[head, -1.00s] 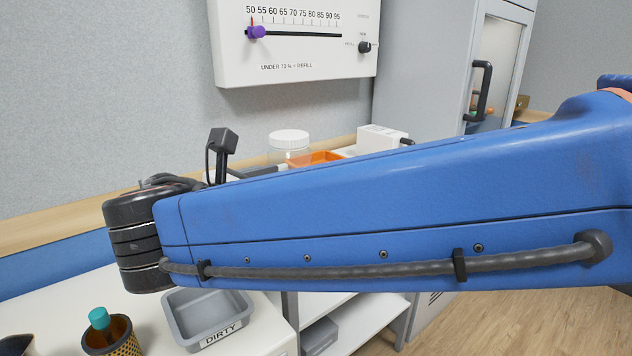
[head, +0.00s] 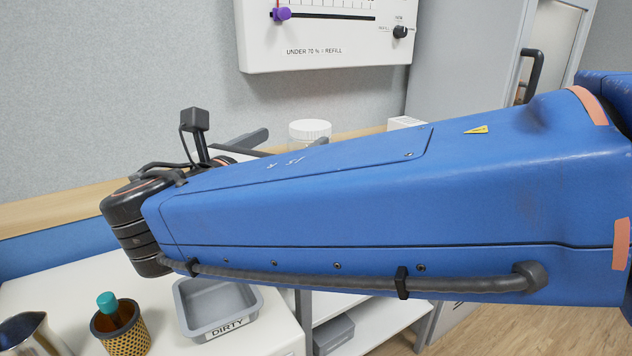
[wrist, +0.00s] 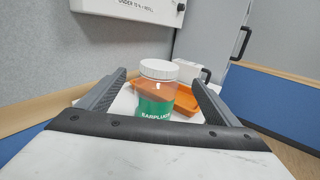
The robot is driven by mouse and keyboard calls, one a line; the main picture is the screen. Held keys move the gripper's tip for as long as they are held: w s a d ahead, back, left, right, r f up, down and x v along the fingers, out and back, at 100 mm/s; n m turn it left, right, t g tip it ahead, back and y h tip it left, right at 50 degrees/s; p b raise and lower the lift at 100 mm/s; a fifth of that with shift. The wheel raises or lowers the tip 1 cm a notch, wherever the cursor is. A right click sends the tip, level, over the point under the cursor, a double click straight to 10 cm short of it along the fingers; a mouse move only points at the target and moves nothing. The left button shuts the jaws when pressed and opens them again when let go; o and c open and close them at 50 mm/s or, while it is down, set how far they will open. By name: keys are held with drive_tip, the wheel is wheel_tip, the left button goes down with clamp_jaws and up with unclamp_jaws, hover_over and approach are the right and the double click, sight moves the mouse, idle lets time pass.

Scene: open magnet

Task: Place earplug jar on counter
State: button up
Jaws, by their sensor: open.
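In the head view only the jar's white top (head: 309,131) shows above my blue arm. The counter is mostly hidden in the head view.
An orange tray (wrist: 182,101) sits right behind the jar. A wall gauge panel (head: 320,40) hangs above. A grey bin marked DIRTY (head: 221,325), a mesh cup with a teal-capped bottle (head: 120,330) and a metal jug (head: 30,335) stand on the lower white surface.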

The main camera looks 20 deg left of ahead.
sight(310, 124)
drive_tip(key=w, duration=0.6)
drive_tip(key=w+d, duration=0.1)
drive_tip(key=w, duration=0.2)
drive_tip(key=shift+w, duration=0.35)
drive_tip(key=c, duration=2)
drive_tip(key=shift+r, duration=0.1)
